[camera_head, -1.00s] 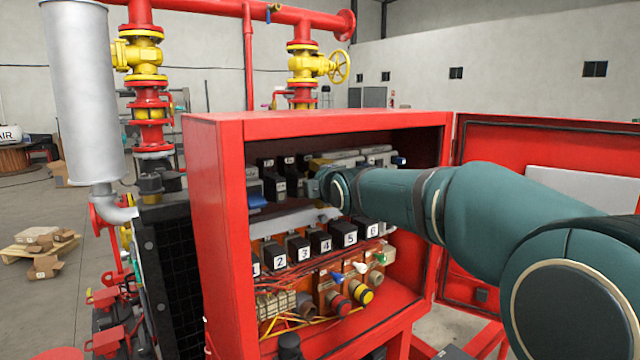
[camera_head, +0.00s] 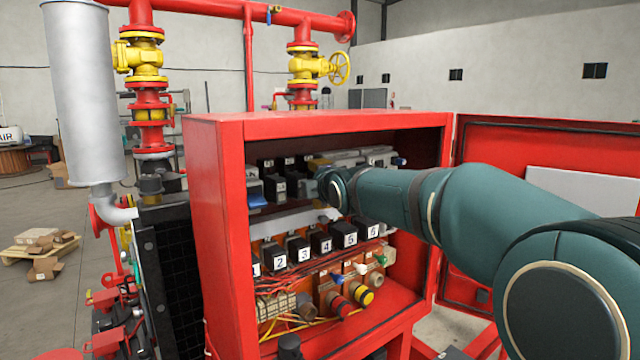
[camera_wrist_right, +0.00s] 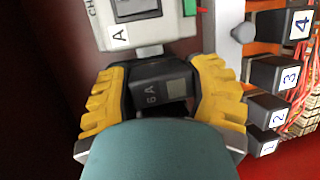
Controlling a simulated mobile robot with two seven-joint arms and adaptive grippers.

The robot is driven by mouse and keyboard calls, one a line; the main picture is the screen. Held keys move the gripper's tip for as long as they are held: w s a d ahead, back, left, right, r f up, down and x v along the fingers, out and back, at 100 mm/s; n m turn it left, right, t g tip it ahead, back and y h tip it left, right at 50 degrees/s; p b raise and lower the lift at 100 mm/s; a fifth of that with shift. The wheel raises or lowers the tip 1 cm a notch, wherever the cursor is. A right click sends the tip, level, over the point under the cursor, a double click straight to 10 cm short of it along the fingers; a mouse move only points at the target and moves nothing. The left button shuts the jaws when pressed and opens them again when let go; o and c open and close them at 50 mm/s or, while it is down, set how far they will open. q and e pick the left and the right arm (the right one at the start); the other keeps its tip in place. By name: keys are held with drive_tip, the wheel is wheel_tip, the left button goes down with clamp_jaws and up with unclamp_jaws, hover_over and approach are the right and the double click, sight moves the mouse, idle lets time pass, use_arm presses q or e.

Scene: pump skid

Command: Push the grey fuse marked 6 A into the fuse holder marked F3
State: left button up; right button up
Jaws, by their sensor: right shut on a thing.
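My right gripper (camera_wrist_right: 160,90), with yellow finger pads, is shut on the dark grey fuse (camera_wrist_right: 155,78) marked 6 A. Its fingers lie on either side of the fuse in the right wrist view. In the head view my right gripper (camera_head: 314,188) is inside the red cabinet at the upper row, and the fuse in it cannot be made out. Dark holders (camera_head: 280,188) stand in the upper row left of the gripper. Their small labels are too small to read, so I cannot tell which is F3. My left gripper is not in view.
The red cabinet (camera_head: 217,225) surrounds the gripper, with its door (camera_head: 560,150) open at right. Numbered black relays (camera_head: 325,243) sit in a row below. A light grey module (camera_wrist_right: 150,30) lies close beyond the fuse. Red wires (camera_head: 290,278) run under the relays.

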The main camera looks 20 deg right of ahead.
drive_tip(key=shift+w+a, duration=0.15)
drive_tip(key=shift+w, duration=0.35)
drive_tip(key=o, duration=1.3)
drive_tip(key=shift+s+a, duration=0.1)
drive_tip(key=shift+s+r, duration=0.2)
drive_tip(key=shift+s, duration=0.3)
drive_tip(key=shift+s+d+r, duration=0.1)
drive_tip(key=shift+s+r, duration=0.25)
drive_tip(key=shift+s, duration=1.4)
drive_tip(key=shift+s+d+r, duration=0.1)
drive_tip(key=shift+s+r, duration=0.2)
drive_tip(key=shift+s, duration=1.45)
drive_tip(key=shift+s+d+r, duration=0.1)
drive_tip(key=shift+s+r, duration=0.25)
drive_tip(key=shift+s, duration=1.4)
